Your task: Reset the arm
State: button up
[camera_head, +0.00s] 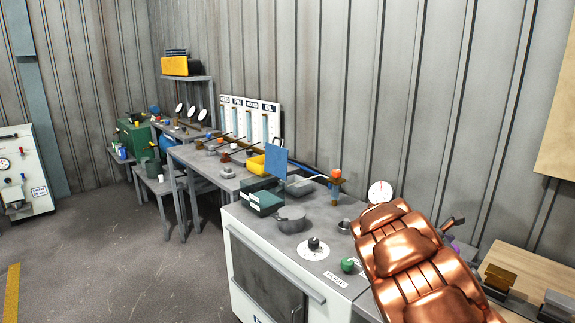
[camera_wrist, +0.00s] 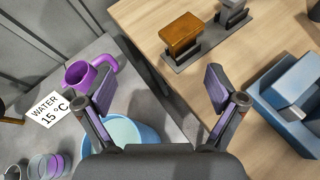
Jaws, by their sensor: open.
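In the wrist view my gripper (camera_wrist: 158,92) is open, its two dark fingers with purple pads spread wide apart. Nothing is between them; the seam between a grey worktop and a wooden table shows in the gap. A purple mug (camera_wrist: 79,74) stands near the left finger, and I cannot tell how far apart they are. A light blue round container (camera_wrist: 124,128) lies below the gripper, partly hidden by the left finger and gripper body. In the head view I cannot make out the fingertips.
The wooden table (camera_wrist: 145,20) carries a brown block (camera_wrist: 181,34) on a dark rail and a blue box (camera_wrist: 292,84). A WATER 15 °C label (camera_wrist: 46,109) lies on the grey worktop. Green boxes (camera_head: 264,202) stand on the bench. The floor (camera_head: 110,255) at left is clear.

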jog(key=s+a+r+m+g+y, duration=0.2)
jog(key=s+m, duration=0.3)
jog(key=s, duration=0.5)
jog(key=s+a+r+m+g+y, duration=0.1)
jog(key=s+a+m+g+y, duration=0.3)
jog(key=s, duration=0.6)
jog(key=s+a+f+m+y, duration=0.2)
jog(key=s+a+m+y, duration=0.1)
jog(key=s+a, duration=0.8)
jog(key=s+a+f+m+t+y, duration=0.1)
jog(key=s+a+f+m+y, duration=0.2)
jog(key=s+a+m, duration=0.3)
jog(key=s+a, duration=0.4)
jog(key=s, duration=0.3)
jog(key=shift+a+y, duration=0.4)
